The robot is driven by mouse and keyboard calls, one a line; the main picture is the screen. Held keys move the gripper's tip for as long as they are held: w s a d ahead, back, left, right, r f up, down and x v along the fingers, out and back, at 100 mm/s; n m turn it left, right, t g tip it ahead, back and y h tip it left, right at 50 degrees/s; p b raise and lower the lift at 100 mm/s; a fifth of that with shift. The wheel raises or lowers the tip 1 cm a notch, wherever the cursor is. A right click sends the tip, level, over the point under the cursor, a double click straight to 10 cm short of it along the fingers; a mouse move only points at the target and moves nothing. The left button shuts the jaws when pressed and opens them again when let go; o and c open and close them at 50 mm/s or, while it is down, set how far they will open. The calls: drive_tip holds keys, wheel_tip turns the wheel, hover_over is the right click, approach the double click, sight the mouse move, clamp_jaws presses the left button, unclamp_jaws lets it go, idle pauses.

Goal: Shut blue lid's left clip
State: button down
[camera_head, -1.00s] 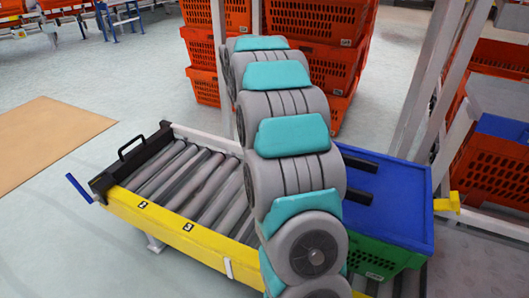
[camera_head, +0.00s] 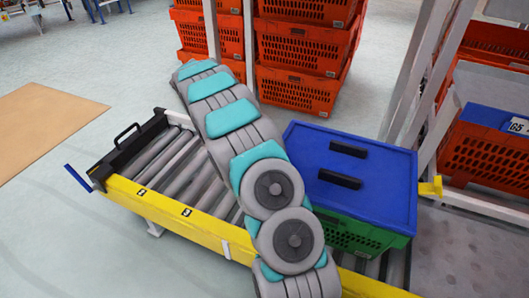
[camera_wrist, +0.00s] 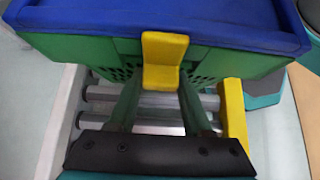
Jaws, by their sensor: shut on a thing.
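The blue lid (camera_head: 375,170) lies on the green crate (camera_head: 345,236), which stands on the roller conveyor. Two black handles sit on top of the lid. In the wrist view, a yellow clip (camera_wrist: 164,48) is on the near side of the green crate wall (camera_wrist: 85,50), just under the lid's edge (camera_wrist: 235,22). Its upper part leans against the wall and its lower part juts toward me. My gripper (camera_wrist: 161,84) has its two dark green fingers on either side of the clip's lower part, shut on it. In the head view my arm hides the gripper and this clip.
The roller conveyor (camera_head: 185,165) has a yellow front rail (camera_head: 165,206) and a black end stop with a handle. A yellow piece (camera_head: 430,188) juts out right of the crate. Orange totes (camera_head: 300,90) are stacked behind, and more stand at the right.

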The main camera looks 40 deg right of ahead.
idle(0.4)
drive_tip(key=shift+c, duration=1.6)
unclamp_jaws()
